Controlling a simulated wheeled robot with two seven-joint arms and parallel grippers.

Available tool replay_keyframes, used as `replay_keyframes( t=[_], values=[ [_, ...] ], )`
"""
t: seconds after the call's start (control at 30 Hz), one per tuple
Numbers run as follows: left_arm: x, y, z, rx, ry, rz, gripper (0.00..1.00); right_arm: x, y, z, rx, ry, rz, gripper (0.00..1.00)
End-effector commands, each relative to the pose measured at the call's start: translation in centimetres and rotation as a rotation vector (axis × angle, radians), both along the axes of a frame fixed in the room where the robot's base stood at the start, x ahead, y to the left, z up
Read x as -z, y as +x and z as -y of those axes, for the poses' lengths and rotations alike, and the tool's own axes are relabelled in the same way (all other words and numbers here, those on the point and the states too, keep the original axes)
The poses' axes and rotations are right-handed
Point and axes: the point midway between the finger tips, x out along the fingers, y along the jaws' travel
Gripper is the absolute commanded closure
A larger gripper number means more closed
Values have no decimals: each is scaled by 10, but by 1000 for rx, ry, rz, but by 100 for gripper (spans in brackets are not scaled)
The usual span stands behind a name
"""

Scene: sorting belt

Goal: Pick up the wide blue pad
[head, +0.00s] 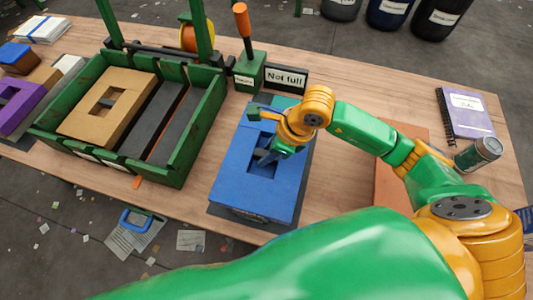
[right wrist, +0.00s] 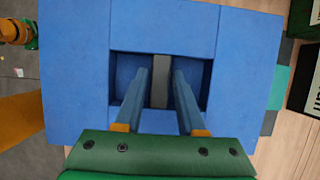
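The wide blue pad (head: 237,186) lies on the table right of the green crate, on top of a dark flat piece. It has a rectangular opening in its middle, crossed by a grey bar (right wrist: 160,80). My right gripper (head: 266,157) is over this opening. In the right wrist view, the fingers of the right gripper (right wrist: 160,72) reach toward the opening, one on each side of the bar. They are apart, with a gap to the bar on both sides. How deep the fingertips are is hard to tell. My left gripper is not in view.
A green crate (head: 45,136) holds a tan pad (head: 90,115) and dark pieces. A lever box (head: 250,72) and a "Not full" sign (head: 286,78) stand behind the blue pad. A notebook (head: 467,112) and a can (head: 478,153) are at right. Purple and other pads sit far left.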

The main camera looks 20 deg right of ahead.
Motion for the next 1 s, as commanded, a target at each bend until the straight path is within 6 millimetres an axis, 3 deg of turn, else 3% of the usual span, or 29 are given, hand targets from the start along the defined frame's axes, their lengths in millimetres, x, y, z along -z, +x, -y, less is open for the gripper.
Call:
replay_keyframes(
  t=[0.03, 0.1, 0.13, 0.57, 0.73, 0.97, 1.0],
  values=[
    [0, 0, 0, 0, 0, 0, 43, 0, 0, 0, 0, 0, 0, 78],
    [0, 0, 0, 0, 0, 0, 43, 0, 0, 0, 0, 0, 0, 97],
    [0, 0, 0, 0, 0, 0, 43, 0, 0, 0, 0, 0, 0, 100],
    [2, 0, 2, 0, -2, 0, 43, -4, 1, 0, -1, 1, 2, 100],
    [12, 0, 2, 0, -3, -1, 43, -31, 2, 0, -2, 1, 11, 100],
    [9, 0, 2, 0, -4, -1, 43, -96, -24, -48, -12, 5, 13, 100],
    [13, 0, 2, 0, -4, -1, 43, -98, -31, -60, -14, 4, 10, 100]
  ],
)
